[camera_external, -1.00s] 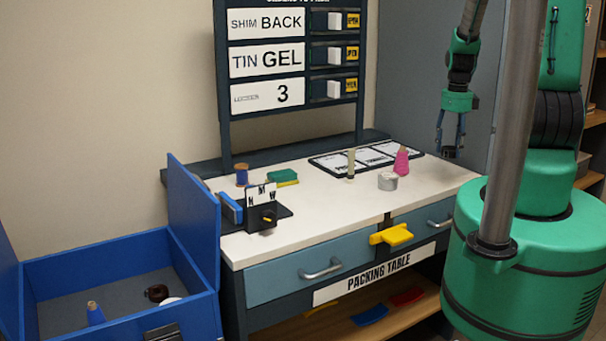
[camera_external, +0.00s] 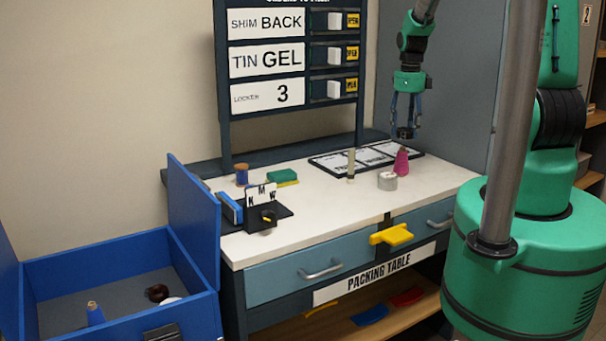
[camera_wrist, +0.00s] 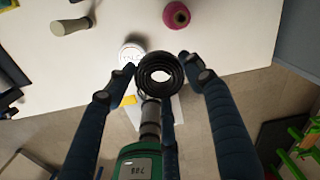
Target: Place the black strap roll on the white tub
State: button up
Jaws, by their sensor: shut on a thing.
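My gripper (camera_external: 405,126) is above the back right part of the packing table and points down. It is shut on the black strap roll (camera_external: 405,133), a dark coiled ring. The roll shows between the fingertips in the wrist view (camera_wrist: 160,75). The white tub (camera_external: 387,181) is a short round container on the tabletop, below and slightly left of the roll in the outside view. In the wrist view the tub's pale lid (camera_wrist: 131,53) shows just beyond the roll, partly hidden by it and a finger. The roll is held apart from the tub.
A pink thread cone (camera_external: 401,161) stands close to the tub, under the roll in the outside view. A pale upright peg (camera_external: 351,164), a green sponge (camera_external: 282,176) and a blue spool (camera_external: 242,174) stand further left. The tabletop's front middle (camera_external: 320,215) is clear.

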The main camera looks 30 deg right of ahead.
jog(key=w+a+n, duration=0.1)
jog(key=w+a, duration=0.2)
jog(key=a, duration=0.3)
jog(key=w+a+n, duration=0.1)
jog(key=w+a, duration=0.3)
jog(key=a, duration=0.2)
jog(key=w+a+n, duration=0.2)
jog(key=w+a, duration=0.2)
jog(key=a, duration=0.3)
jog(key=shift+r, duration=0.2)
jog(key=a+n, duration=0.7)
jog(key=a, duration=3.5)
jog(key=s+a+n, duration=0.1)
jog(key=s+a, duration=0.2)
jog(key=a, duration=0.4)
jog(key=s+a+f+n, duration=0.15)
jog(key=s+a, duration=0.25)
jog(key=a, duration=0.4)
jog(key=s+a+r+n, duration=0.1)
jog(key=s+a, duration=0.2)
jog(key=a, duration=0.4)
jog(key=f, duration=2.4)
jog(key=shift+d+f, duration=0.1)
jog(key=shift+d, duration=0.2)
jog(key=shift+w+f, duration=0.1)
jog(key=shift+f, duration=0.35)
jog(key=shift+f, duration=0.1)
jog(key=shift+f, duration=2.8)
